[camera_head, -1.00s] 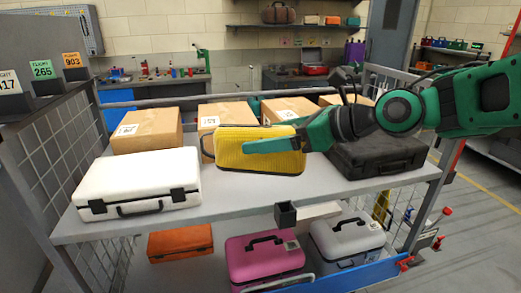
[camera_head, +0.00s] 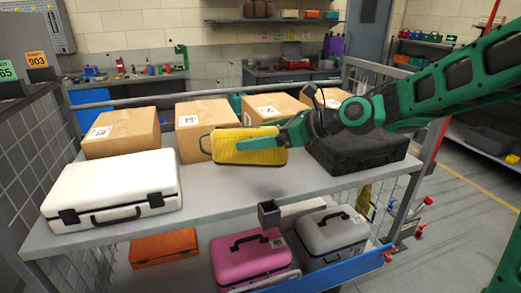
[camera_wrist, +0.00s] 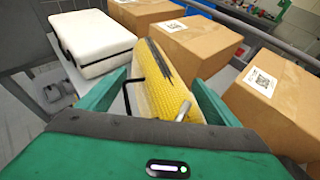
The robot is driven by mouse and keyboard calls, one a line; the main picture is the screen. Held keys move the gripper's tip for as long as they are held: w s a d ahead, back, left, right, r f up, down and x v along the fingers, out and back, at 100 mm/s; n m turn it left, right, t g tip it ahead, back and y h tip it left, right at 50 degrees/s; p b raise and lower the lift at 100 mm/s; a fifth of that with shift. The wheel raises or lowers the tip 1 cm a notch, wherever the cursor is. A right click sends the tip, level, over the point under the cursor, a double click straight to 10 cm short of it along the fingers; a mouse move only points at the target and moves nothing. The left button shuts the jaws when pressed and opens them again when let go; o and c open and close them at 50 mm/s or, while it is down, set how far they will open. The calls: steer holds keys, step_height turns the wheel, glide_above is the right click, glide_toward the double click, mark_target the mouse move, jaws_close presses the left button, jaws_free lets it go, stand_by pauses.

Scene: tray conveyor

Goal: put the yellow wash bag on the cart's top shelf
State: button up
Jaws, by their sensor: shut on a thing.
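The yellow wash bag (camera_head: 240,148) has a ribbed side and a dark handle at its left end. My gripper (camera_head: 272,145) is shut on it, with a green finger across its near side. In the wrist view the yellow wash bag (camera_wrist: 165,85) sits between the two green fingers (camera_wrist: 160,100). The bag is over the cart's top shelf (camera_head: 215,205), between the white case and the black case; a soft shadow shows on the shelf below it, and it looks held a little above the surface.
A white case (camera_head: 115,185) stands left on the shelf and a black case (camera_head: 360,150) right. Cardboard boxes (camera_head: 120,130) line the back. Bare shelf lies in front of the bag. A pink case (camera_head: 250,260), grey case (camera_head: 330,235) and orange case (camera_head: 163,247) are below.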

steer(key=shift+w+d+f, duration=0.15)
steer(key=shift+w+f, duration=0.35)
steer(key=shift+w, duration=0.35)
steer(key=shift+f, duration=2.05)
steer(key=o, duration=1.3)
steer(key=shift+c, duration=0.2)
steer(key=shift+d, duration=0.1)
